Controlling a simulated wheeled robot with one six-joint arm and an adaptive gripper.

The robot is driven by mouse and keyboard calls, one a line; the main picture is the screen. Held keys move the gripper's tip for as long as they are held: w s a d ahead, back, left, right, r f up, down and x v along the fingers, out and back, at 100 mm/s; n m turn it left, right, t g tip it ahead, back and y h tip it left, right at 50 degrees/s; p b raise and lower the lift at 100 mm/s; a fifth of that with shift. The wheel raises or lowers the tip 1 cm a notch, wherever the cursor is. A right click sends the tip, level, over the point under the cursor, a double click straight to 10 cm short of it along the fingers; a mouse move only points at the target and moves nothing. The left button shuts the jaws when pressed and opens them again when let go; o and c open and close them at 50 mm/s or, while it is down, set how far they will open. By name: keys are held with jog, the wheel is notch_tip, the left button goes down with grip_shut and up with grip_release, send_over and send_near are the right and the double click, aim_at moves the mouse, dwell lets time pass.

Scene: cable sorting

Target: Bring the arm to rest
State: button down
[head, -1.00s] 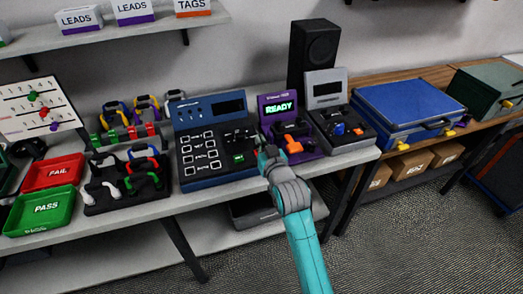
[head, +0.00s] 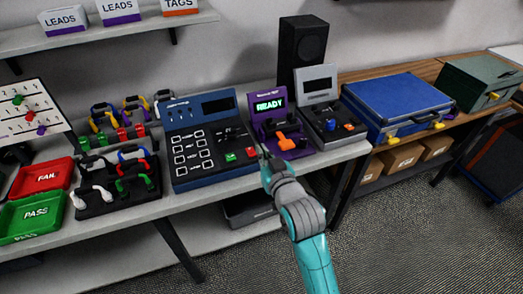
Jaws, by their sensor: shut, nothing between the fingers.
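My gripper (head: 263,155) is at the end of my teal and grey arm, at the front edge of the bench between the blue tester and the purple tester. Its fingers are small in the picture and look shut and empty. The blue tester (head: 186,125) with white square outlines stands to its left. The purple tester (head: 268,103) with a green READY display stands just behind and right of it. I cannot tell whether the fingers touch anything.
A black tray of cables (head: 100,210), a red FAIL tray (head: 24,189) and a green PASS tray (head: 14,236) sit on the left. A grey tester (head: 316,83) and a blue case (head: 374,90) stand to the right. Floor in front of the bench is clear.

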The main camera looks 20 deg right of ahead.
jog(key=s+f, duration=0.7)
jog(key=s, duration=0.4)
jog(key=s+f, duration=0.7)
jog(key=s, duration=0.4)
jog(key=s+r+g, duration=0.1)
jog(key=s+r, duration=0.1)
jog(key=s, duration=2.1)
jog(key=shift+g, duration=0.4)
